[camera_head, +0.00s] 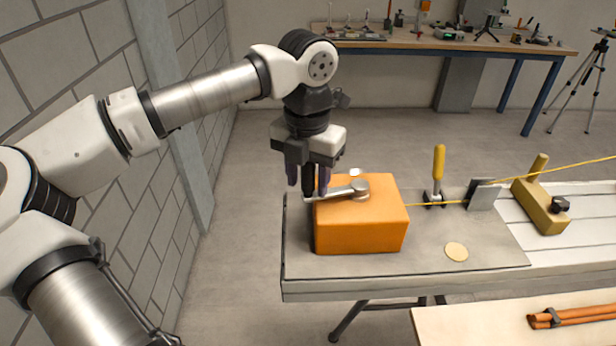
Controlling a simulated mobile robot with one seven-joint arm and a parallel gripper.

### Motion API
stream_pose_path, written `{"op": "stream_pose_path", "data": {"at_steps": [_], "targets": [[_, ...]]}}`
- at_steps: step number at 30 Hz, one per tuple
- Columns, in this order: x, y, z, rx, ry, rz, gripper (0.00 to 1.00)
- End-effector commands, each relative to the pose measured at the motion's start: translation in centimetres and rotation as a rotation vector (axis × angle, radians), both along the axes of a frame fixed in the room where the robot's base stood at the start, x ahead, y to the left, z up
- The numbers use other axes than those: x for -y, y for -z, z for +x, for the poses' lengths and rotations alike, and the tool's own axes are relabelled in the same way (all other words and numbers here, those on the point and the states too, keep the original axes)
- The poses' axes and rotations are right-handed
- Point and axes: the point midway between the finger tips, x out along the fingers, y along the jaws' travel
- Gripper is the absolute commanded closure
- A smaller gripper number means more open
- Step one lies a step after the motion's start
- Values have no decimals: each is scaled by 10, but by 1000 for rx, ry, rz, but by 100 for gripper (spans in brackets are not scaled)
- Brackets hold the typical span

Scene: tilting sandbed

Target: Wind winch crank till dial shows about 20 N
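The winch is an orange box (362,237) on the near left end of the grey bench. A metal crank arm (340,192) lies on its top, running left from a round hub (361,187). My gripper (307,190) points down at the crank's left end. Its dark fingers stand apart, one on each side of what looks like the upright crank handle (308,180). Whether they touch it is too small to tell. A small pale round piece (355,173) shows behind the hub; no dial reading is legible. A yellow line (425,204) runs right from the winch.
Right of the winch stand a yellow-handled clamp (438,175), a grey upright plate (482,195) and a tan block (540,207). A flat tan disc (456,252) lies on the bench. A block wall (140,190) is close on the left.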

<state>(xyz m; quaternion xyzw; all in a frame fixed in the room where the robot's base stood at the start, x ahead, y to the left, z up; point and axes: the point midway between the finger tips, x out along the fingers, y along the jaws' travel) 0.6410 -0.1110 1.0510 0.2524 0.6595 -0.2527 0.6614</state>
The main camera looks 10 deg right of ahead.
Motion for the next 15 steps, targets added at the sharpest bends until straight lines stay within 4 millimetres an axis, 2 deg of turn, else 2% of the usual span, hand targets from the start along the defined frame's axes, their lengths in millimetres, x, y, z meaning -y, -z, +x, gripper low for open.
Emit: {"op": "stream_pose_path", "data": {"at_steps": [8,11,15], "targets": [[0,-2,-1,-1,2,1,56],[0,-11,0,1,0,0,56],[0,-37,0,2,1,1,56]]}}
